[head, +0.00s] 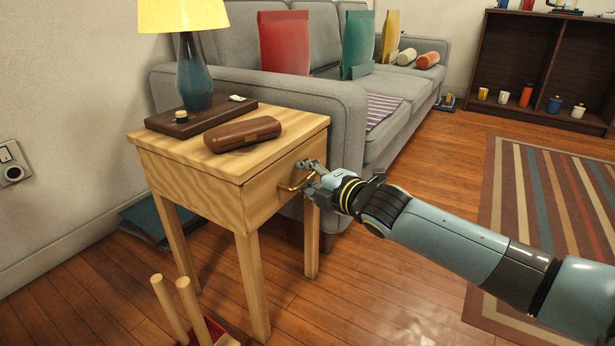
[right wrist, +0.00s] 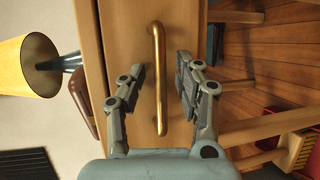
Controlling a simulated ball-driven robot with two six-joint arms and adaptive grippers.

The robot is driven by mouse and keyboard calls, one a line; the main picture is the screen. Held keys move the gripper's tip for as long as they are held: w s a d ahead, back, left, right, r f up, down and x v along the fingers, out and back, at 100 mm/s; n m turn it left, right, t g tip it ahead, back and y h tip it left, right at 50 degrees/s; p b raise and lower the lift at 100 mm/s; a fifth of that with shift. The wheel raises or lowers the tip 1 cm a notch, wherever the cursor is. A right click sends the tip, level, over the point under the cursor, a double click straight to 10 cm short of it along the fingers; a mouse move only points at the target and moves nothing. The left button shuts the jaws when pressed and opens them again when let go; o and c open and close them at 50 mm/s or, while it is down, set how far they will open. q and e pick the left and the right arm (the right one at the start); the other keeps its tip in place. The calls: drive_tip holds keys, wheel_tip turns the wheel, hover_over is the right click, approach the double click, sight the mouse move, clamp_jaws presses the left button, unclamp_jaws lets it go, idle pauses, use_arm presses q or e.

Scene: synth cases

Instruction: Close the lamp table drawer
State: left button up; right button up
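The lamp table (head: 165,152) is pale wood and stands beside the sofa. Its drawer front (head: 265,203) faces right and looks about flush with the table; I see no clear gap. A brass bar handle (head: 290,187) is on the drawer front, and it also shows upright in the right wrist view (right wrist: 159,90). My right gripper (head: 306,178) is at the handle. In the right wrist view my right gripper (right wrist: 160,68) has its fingers apart, one on each side of the handle, with gaps to it. My left gripper is not in view.
On the table are a lamp (head: 194,75), a dark board (head: 200,119) and a brown case (head: 243,134). The grey sofa (head: 335,105) stands close behind. Wooden pegs (head: 187,305) rise from a red box near the table legs. Wooden floor (head: 380,310) is clear at front.

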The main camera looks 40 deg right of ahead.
drive_tip(key=s+r, duration=0.2)
drive_tip(key=s, duration=0.9)
drive_tip(key=shift+s+r, duration=0.15)
drive_tip(key=shift+s, duration=0.25)
idle(0.3)
